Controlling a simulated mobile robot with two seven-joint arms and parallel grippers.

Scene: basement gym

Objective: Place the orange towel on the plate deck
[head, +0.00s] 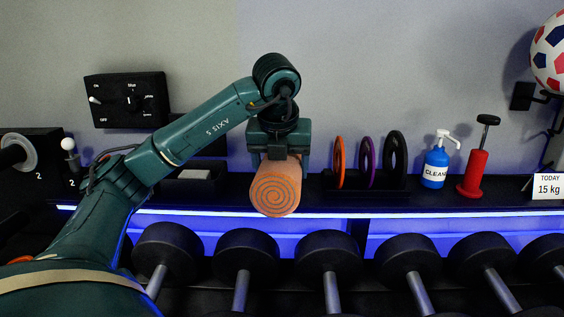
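The orange towel (275,190) is rolled up, with its spiral end facing me. My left gripper (278,158) comes down from above with its fingers on both sides of the roll and holds it in front of the dark shelf. The towel overlaps the shelf's lit front edge in the picture; I cannot tell whether it touches the shelf. Orange, purple and black plates (340,162) stand upright in a low dark holder (390,184) to the right of the towel. No surface is labelled as the plate deck. My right gripper is out of view.
On the dark shelf (320,209) stand a blue cleaner bottle (435,168), a red pump-like object (474,174) and a "15 kg" card (547,187). A dark tray with a white block (195,174) is left of the towel. Several dumbbells (328,252) fill the rack below.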

